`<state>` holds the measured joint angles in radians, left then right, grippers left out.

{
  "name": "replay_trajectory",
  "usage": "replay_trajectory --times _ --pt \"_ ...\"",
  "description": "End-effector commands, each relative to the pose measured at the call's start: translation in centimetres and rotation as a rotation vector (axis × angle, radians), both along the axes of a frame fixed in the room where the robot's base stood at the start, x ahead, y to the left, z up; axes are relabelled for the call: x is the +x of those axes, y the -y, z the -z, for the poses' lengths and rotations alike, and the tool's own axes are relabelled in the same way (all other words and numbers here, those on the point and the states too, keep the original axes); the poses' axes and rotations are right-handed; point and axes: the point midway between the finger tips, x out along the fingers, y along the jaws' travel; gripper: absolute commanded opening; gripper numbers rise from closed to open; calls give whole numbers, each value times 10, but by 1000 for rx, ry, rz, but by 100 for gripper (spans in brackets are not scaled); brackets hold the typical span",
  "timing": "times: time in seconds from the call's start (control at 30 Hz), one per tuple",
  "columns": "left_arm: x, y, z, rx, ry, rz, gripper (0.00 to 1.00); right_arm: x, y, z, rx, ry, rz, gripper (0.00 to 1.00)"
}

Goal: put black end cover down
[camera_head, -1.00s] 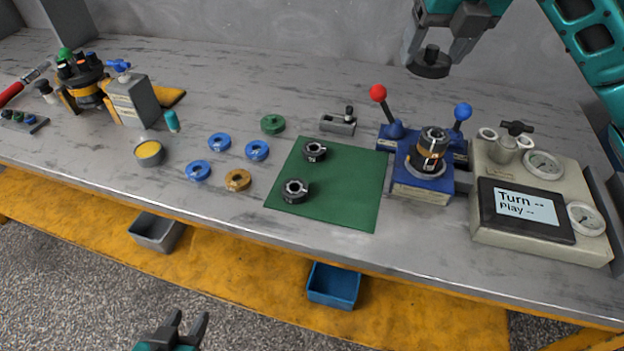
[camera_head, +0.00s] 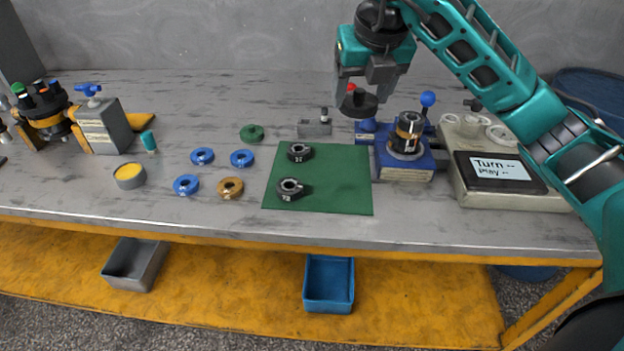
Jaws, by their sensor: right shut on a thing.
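The black end cover (camera_head: 359,105) is a dark round disc with a knob. My right gripper (camera_head: 361,92) is shut on it and holds it in the air, above the back of the bench and in front of the blue fixture's left part. The green mat (camera_head: 338,185) lies on the bench below and to the left. Two black ring-like parts, one at the back (camera_head: 299,152) and one in front (camera_head: 289,189), lie on the mat's left side. My left gripper is out of view.
A blue fixture (camera_head: 405,172) holds an upright motor body (camera_head: 408,133). A gauge box with a screen (camera_head: 500,172) stands right of it. Blue rings (camera_head: 241,158), a brown ring (camera_head: 230,187) and a green part (camera_head: 252,133) lie left of the mat. The mat's right half is clear.

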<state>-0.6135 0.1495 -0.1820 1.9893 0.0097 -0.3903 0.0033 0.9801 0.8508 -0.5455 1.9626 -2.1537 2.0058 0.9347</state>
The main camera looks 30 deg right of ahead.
Motion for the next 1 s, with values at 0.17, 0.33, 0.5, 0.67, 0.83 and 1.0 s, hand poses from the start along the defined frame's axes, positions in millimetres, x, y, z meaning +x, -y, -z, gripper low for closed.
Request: replay_trajectory --times 0.17,0.33,0.5,0.67,0.83,1.0 --pt "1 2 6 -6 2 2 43 -1 0 28 0 -5 3 24" --pt "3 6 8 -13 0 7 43 -1 1 73 0 -5 4 24" --pt "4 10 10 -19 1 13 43 -1 1 118 -1 -4 3 24" --pt "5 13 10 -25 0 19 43 -1 1 147 0 -2 1 24" --pt "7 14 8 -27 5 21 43 0 0 159 0 2 2 24" --pt "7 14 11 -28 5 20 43 0 0 178 0 -2 2 24"
